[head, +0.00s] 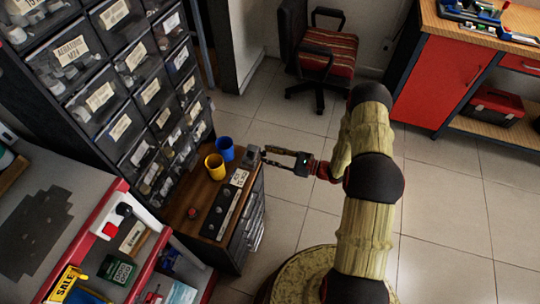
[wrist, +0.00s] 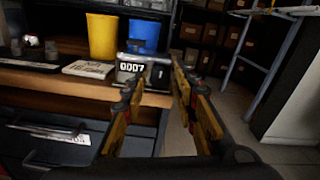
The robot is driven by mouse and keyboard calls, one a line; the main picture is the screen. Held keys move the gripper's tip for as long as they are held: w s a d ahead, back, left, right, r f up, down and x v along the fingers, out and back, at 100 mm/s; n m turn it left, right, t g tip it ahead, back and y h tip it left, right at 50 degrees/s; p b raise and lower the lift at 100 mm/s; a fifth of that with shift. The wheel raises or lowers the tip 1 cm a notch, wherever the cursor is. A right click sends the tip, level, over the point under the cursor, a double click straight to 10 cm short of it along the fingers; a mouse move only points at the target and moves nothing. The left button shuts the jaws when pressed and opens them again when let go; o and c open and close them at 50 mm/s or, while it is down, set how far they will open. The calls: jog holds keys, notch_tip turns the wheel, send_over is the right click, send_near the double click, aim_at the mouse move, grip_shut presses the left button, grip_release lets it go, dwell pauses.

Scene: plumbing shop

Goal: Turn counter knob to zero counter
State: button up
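The counter (wrist: 131,68) is a small dark box at the right end of the wooden cabinet top. Its white-on-black digits read 0007 in the wrist view. A grey metal part, seemingly its knob (wrist: 156,58), sticks out from its upper right side. The counter also shows in the head view (head: 251,154). My gripper (head: 267,155) reaches in from the right, level with the counter. In the wrist view its two yellow fingers (wrist: 153,75) are apart, one on each side of the space by the knob. I cannot tell whether either finger touches it.
A blue cup (head: 225,149) and a yellow cup (head: 214,167) stand beside the counter on the wooden top (head: 199,202). A white label card (head: 239,178) lies near it. Drawer bins (head: 120,127) rise behind.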

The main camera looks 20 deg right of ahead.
jog(key=c, duration=0.6)
grip_shut()
jog(key=shift+m, duration=0.3)
jog(key=m+p, duration=0.1)
jog(key=m, duration=0.1)
jog(key=shift+r+m+p, duration=0.1)
jog(key=shift+m+p, duration=0.2)
jog(key=shift+m, duration=0.1)
jog(key=m+p, duration=0.1)
jog(key=m, duration=0.2)
jog(key=shift+m, duration=0.3)
jog(key=m+p, duration=0.1)
jog(key=m, duration=0.4)
jog(key=shift+m+p, duration=0.3)
jog(key=m+p, duration=0.1)
jog(key=m, duration=0.4)
jog(key=shift+m, duration=0.3)
